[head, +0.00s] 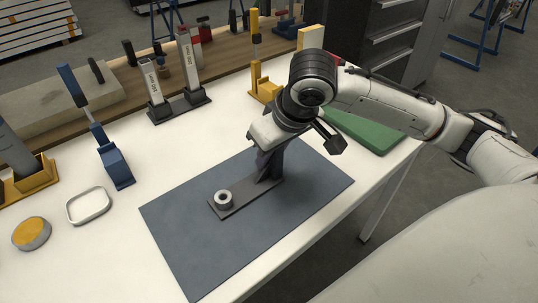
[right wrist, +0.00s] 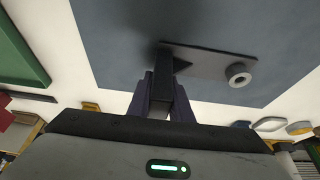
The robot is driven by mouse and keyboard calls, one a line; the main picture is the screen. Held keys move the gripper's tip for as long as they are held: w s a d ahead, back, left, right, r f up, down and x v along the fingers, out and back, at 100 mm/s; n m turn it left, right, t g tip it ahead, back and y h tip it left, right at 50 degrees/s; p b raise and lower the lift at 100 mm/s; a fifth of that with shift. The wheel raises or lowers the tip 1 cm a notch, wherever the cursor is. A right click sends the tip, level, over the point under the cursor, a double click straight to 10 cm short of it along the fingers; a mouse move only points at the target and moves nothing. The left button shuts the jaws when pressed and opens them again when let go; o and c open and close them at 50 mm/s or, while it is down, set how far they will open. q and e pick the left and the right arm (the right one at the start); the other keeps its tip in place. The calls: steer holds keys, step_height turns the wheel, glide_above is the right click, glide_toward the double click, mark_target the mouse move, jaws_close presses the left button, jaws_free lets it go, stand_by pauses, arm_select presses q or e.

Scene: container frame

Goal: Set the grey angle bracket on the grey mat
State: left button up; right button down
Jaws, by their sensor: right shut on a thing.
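The grey angle bracket (head: 245,198) has a flat base plate with a round hollow boss at one end and an upright part at the other. It is over the middle of the blue-grey mat (head: 185,245), base plate down and roughly level. I cannot tell whether the plate touches the mat or hangs just above it. My right gripper (head: 268,165) is shut on the upright part, which its fingers partly hide. In the right wrist view, the bracket (right wrist: 212,64) extends right from the fingers (right wrist: 165,100), its boss at the far end. My left gripper is not in view.
A green slab (head: 365,130) lies right of the mat. A white ring-shaped tray (head: 88,206) and an orange-topped round tin (head: 31,233) are left. Blue (head: 115,165), black (head: 180,107) and yellow (head: 265,90) stands line the back. Bare mat surrounds the bracket.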

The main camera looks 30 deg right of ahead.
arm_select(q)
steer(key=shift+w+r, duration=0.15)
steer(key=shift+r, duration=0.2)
arm_select(e)
steer(key=c, duration=1.6)
jaws_free()
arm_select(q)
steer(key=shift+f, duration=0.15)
